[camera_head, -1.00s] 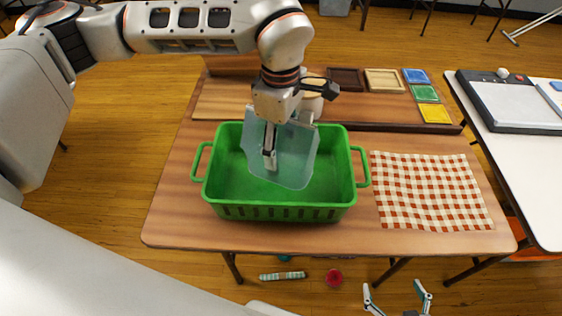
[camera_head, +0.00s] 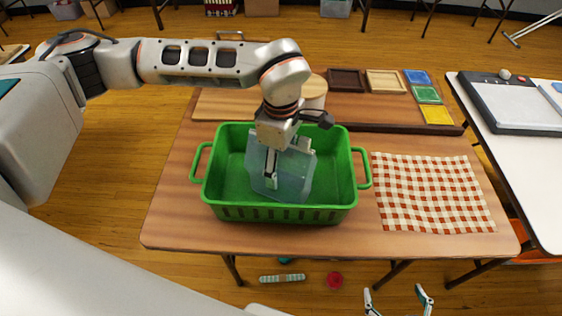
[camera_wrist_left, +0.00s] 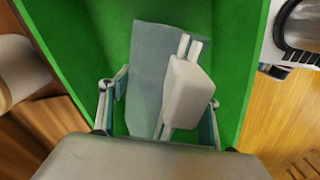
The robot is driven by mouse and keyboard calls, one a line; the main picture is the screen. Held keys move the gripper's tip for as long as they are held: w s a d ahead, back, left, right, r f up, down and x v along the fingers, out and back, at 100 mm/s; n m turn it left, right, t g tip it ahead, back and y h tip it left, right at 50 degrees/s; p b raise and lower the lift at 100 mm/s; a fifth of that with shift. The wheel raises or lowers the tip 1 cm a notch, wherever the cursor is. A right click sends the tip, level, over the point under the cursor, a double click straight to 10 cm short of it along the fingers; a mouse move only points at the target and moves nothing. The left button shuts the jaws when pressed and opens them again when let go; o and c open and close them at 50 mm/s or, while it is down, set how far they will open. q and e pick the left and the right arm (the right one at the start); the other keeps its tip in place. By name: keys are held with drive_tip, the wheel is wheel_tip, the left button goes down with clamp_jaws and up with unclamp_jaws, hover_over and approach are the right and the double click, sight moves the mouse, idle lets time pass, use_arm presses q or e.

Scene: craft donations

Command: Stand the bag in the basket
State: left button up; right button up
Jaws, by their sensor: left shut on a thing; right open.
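The bag (camera_head: 293,178) is a translucent pale blue sheet-like pouch, held upright and slightly tilted inside the green basket (camera_head: 232,213). My left gripper (camera_head: 270,172) is shut on the bag from above. The wrist view shows the bag (camera_wrist_left: 148,75) between the fingers of my left gripper (camera_wrist_left: 160,112), with a white block-shaped part beside it. The green basket (camera_wrist_left: 235,60) surrounds it there. I cannot tell whether the bag's lower edge touches the basket floor. My right gripper (camera_head: 398,300) is open and empty at the bottom edge of the head view, in front of the table.
The wooden table (camera_head: 170,215) also holds a red-checked cloth (camera_head: 430,190) right of the basket. Behind are a pale cylinder (camera_head: 314,92) and several small coloured trays (camera_head: 428,95). A white table (camera_head: 510,150) stands at the right.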

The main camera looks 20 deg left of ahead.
use_arm(q)
drive_tip(key=o, duration=0.9)
drive_tip(key=shift+c, duration=0.2)
wheel_tip(320, 180, up, 12)
drive_tip(key=p, duration=0.1)
drive_tip(key=shift+r, duration=0.15)
drive_tip(key=shift+s, duration=0.15)
